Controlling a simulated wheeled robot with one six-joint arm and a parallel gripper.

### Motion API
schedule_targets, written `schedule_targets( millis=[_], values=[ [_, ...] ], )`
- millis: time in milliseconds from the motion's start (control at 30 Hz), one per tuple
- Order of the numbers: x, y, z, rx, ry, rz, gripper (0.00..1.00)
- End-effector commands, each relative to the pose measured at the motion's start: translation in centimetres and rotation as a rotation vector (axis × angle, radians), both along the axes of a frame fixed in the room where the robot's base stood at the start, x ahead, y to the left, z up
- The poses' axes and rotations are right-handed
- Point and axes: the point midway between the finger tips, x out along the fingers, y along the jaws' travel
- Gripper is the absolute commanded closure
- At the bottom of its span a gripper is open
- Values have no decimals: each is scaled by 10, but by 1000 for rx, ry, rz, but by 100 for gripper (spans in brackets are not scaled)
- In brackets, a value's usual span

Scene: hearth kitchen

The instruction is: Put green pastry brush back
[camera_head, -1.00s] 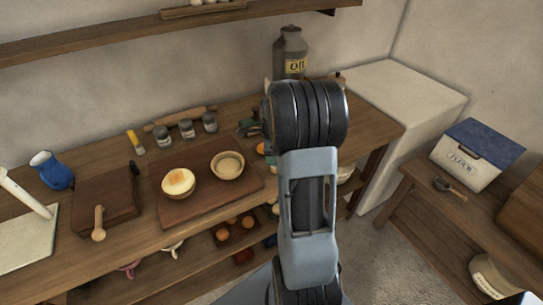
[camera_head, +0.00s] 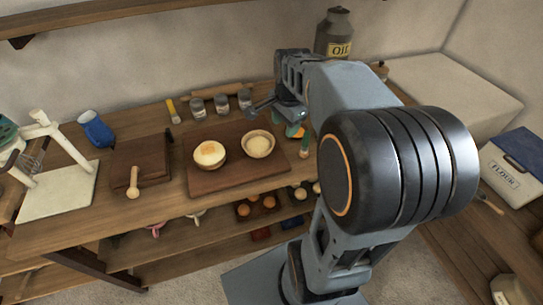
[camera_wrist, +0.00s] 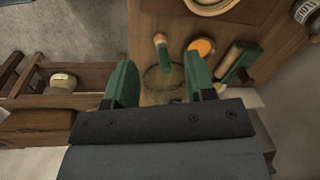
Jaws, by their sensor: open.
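In the wrist view, my gripper (camera_wrist: 158,62) is open, its two green fingers spread apart with nothing held. A slim thing with a tan end and a green part, which looks like the green pastry brush (camera_wrist: 165,58), shows in the gap between the fingers. I cannot tell how far beyond the fingertips it is. Below it in the picture is a round, dark, flat shape (camera_wrist: 160,84). In the head view, my gripper (camera_head: 264,104) is over the worktop behind the bowls, and my arm hides part of the worktop's right side.
An orange disc (camera_wrist: 203,46) and a wooden piece with a green edge (camera_wrist: 236,64) lie right of the brush.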

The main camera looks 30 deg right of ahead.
Motion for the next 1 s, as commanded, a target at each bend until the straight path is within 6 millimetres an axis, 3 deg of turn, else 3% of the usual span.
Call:
schedule_targets(
  millis=[33,200,400,600,1000],
  values=[
    [-13,22,2,-28,-26,185,50],
    [-52,72,-4,-136,-93,759,50],
    [-84,102,-17,-239,-142,1200,50],
    [-95,110,-23,-280,-157,1356,50],
    [-95,110,-23,-281,-156,1360,50]
  ],
)
